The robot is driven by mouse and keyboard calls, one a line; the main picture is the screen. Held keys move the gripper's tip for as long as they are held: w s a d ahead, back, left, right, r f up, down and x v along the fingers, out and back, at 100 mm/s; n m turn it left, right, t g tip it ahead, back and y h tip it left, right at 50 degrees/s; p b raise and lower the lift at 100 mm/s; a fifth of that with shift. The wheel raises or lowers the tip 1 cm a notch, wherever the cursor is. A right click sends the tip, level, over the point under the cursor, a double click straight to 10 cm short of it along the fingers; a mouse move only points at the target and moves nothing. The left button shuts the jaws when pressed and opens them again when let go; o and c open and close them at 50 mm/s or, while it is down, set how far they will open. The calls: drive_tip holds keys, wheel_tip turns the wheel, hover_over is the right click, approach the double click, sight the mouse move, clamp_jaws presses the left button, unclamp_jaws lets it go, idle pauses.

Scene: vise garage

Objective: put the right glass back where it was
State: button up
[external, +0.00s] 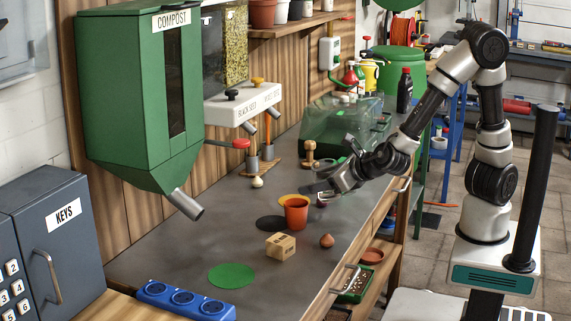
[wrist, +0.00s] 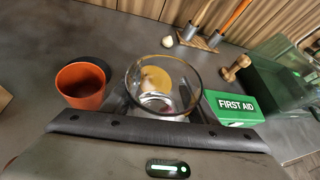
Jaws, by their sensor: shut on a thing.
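A clear, round-rimmed glass (wrist: 163,88) sits between the dark fingers of my gripper (wrist: 158,104) in the wrist view. The gripper is shut on it. A yellow-orange disc (wrist: 155,78) on the bench shows through the glass. In the external view my gripper (external: 330,182) is low over the bench, to the right of and beyond the orange pot (external: 296,214), near the yellow-orange disc (external: 286,200). The glass is hard to make out there, and I cannot tell whether its base touches the bench. I see no second glass clearly.
The orange pot stands close to the left of my gripper in the wrist view (wrist: 82,86), by a black disc (external: 268,223). A green first aid box (wrist: 234,108) is close on the right. A wooden block (external: 281,246) and green disc (external: 231,276) lie nearer the front.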

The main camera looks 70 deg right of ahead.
drive_tip(key=shift+s+d+b, duration=0.1)
drive_tip(key=shift+d+b, duration=0.1)
drive_tip(key=shift+b, duration=0.2)
drive_tip(key=shift+f+m+y+b, duration=0.15)
drive_tip(key=shift+m+y+b, duration=0.15)
drive_tip(key=shift+b, duration=0.3)
drive_tip(key=shift+s+d+m+t+y+b, duration=0.15)
drive_tip(key=shift+d+m+t+y+b, duration=0.2)
drive_tip(key=shift+b, duration=0.65)
